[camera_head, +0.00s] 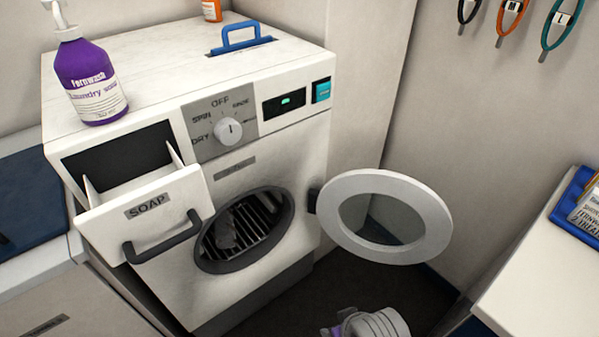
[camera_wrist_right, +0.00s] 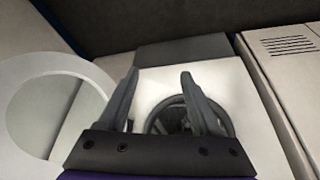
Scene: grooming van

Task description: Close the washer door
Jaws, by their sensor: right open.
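The white washer (camera_head: 290,148) stands against the wall. Its round door (camera_head: 335,235), a white ring with a glass centre, is swung wide open on a hinge to the right of the dark drum opening (camera_head: 205,255). In the right wrist view the door (camera_wrist_right: 25,90) shows at the left and the drum opening (camera_wrist_right: 228,122) lies behind the fingers. My right gripper (camera_wrist_right: 159,74) is open and empty, with no contact with the door visible. In the head view only a white and purple part of my arm shows at the bottom edge. My left gripper is not in view.
The soap drawer (camera_head: 165,205) is pulled out to the left of the drum opening. A purple laundry soap bottle (camera_head: 90,80) and a blue handle (camera_head: 240,38) are on the washer top. A white counter (camera_head: 545,270) is at the right. Dark floor lies below the door.

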